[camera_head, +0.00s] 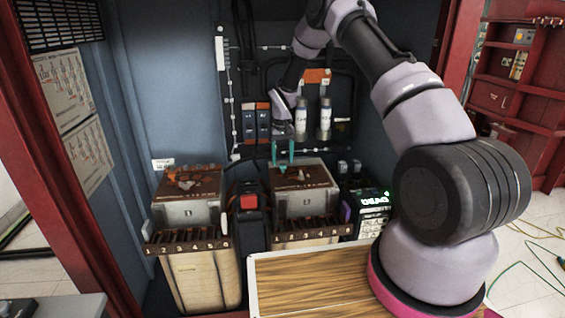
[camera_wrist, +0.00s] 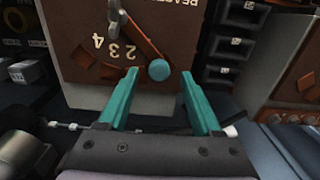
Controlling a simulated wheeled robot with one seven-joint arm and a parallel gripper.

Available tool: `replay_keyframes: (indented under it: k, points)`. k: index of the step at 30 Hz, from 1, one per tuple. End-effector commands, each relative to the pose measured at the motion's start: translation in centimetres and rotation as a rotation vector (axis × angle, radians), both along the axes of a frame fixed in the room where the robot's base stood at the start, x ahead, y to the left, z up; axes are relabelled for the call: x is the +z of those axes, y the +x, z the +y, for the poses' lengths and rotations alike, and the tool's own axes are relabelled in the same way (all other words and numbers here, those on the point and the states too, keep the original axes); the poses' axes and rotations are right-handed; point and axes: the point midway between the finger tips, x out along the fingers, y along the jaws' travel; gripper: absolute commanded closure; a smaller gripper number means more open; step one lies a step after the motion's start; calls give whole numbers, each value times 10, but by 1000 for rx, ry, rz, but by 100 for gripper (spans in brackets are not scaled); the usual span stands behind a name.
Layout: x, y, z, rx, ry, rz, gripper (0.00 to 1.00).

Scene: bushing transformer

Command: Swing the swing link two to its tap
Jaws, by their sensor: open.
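My gripper (camera_head: 283,152) is above the right box (camera_head: 304,208), whose top is brown. In the wrist view my gripper (camera_wrist: 150,77) has two teal fingers spread apart with nothing held between them. Below it is the brown top (camera_wrist: 75,18) with upside-down numbers 4, 3 and 2. A swing link (camera_wrist: 134,34) runs slantwise across it to a round teal knob (camera_wrist: 158,69). Whether this is link two, I cannot tell.
A similar left box (camera_head: 187,213) stands beside it, with a black device bearing a red block (camera_head: 249,202) between them. Cylinders (camera_head: 325,117) hang on the back wall. A glowing display (camera_head: 374,200) is at the right. A wooden board (camera_head: 310,280) lies in front.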

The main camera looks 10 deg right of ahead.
Motion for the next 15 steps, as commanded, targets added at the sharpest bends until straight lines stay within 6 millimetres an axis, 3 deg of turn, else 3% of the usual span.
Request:
replay_keyframes:
  k: [9,15]
  points:
    - [66,1,0,1,0,-4,34]
    - [86,0,1,1,0,-1,34]
